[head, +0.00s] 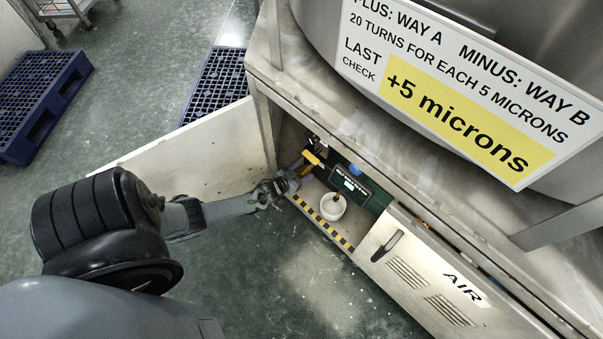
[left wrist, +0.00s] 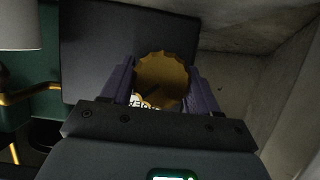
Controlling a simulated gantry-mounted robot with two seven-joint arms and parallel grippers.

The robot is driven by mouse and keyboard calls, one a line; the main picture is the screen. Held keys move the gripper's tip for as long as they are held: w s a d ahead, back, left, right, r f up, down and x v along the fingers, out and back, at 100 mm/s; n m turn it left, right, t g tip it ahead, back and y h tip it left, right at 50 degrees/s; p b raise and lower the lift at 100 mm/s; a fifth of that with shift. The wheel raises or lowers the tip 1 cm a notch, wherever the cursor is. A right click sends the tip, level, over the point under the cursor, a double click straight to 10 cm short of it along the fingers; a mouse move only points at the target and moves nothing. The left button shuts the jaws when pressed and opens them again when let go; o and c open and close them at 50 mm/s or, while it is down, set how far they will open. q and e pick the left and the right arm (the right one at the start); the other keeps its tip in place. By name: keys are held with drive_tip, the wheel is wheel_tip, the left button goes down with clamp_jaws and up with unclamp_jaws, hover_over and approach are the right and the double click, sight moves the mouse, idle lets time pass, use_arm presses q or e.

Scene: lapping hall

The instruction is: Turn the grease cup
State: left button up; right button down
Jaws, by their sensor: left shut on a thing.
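The grease cup (left wrist: 162,78) is a round brass-coloured cap with a scalloped edge, seen end-on in the left wrist view. My left gripper (left wrist: 160,88) is shut on it, with one dark finger on each side of the cap. In the head view my left gripper (head: 298,172) reaches into the open low compartment of the machine. A yellow part (head: 312,158) shows at its fingertips there, and the fingers partly hide it. A pale label with dark letters (left wrist: 143,101) is partly covered below the cap. My right gripper is not in view.
A sign (head: 470,95) reads "+5 microns", with 20 turns for each 5 microns.

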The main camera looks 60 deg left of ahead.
use_arm(q)
drive_tip(key=shift+y, duration=0.3)
drive_tip(key=shift+d+m, duration=0.1)
drive_tip(key=shift+m, duration=0.4)
drive_tip(key=shift+m+y, duration=0.5)
drive_tip(key=shift+m, duration=0.1)
drive_tip(key=m+y, duration=0.2)
drive_tip(key=shift+d+f+m, duration=0.1)
drive_tip(key=shift+m, duration=0.2)
drive_tip(key=shift+m+y, duration=0.3)
drive_tip(key=shift+m, duration=0.2)
drive_tip(key=o, duration=1)
drive_tip(key=shift+c, duration=0.2)
